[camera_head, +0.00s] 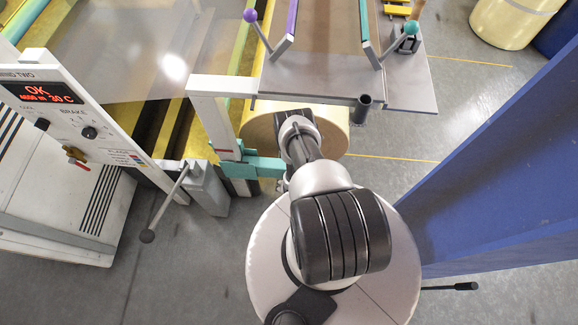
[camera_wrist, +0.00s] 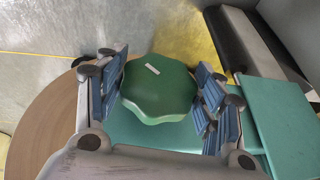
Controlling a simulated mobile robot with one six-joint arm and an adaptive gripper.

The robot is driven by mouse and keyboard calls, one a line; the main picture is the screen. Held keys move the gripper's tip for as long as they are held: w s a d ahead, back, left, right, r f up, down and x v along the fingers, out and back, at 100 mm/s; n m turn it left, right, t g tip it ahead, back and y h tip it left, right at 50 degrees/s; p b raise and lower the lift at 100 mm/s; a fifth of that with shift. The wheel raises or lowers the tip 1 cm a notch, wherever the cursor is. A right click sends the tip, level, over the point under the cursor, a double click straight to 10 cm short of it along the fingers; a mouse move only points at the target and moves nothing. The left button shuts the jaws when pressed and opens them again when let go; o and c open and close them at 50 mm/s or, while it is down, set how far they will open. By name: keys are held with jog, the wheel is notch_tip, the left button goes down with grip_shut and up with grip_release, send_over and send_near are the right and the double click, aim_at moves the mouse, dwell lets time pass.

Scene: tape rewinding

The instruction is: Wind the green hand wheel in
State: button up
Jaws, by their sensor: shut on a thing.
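The green hand wheel (camera_wrist: 158,90) shows in the wrist view as a lobed knob with a small pale mark on its top. My gripper (camera_wrist: 160,98) has its blue-padded fingers on both sides of the wheel and is shut on it. A teal block (camera_wrist: 280,115) lies beside and beneath the wheel. In the head view, my arm hides the wheel and my gripper; the teal bracket (camera_head: 262,167) shows just left of my arm.
A tan roll (camera_head: 334,125) sits behind my arm. A blue upright (camera_head: 500,170) stands at right. Grey floor (camera_head: 390,130) is clear between roll and upright.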

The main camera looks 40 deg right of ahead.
jog(key=t+y+b, duration=0.2)
jog(key=shift+s+d+f+m+t, duration=0.1)
jog(key=shift+s+f+m+t, duration=0.05)
jog(key=shift+m+t, duration=0.2)
jog(key=shift+t+y+b, duration=0.4)
jog(key=shift+t, duration=0.05)
jog(key=shift+r+m, duration=0.2)
jog(key=shift+m, duration=0.05)
jog(key=o, duration=1)
jog(key=shift+s+r, duration=0.25)
jog(key=shift+r, duration=0.15)
jog(key=s, duration=0.4)
jog(key=s+r, duration=0.1)
jog(key=s, duration=0.8)
jog(key=shift+s+d+r, duration=0.1)
jog(key=shift+d+r, duration=0.15)
jog(key=shift+d, duration=0.15)
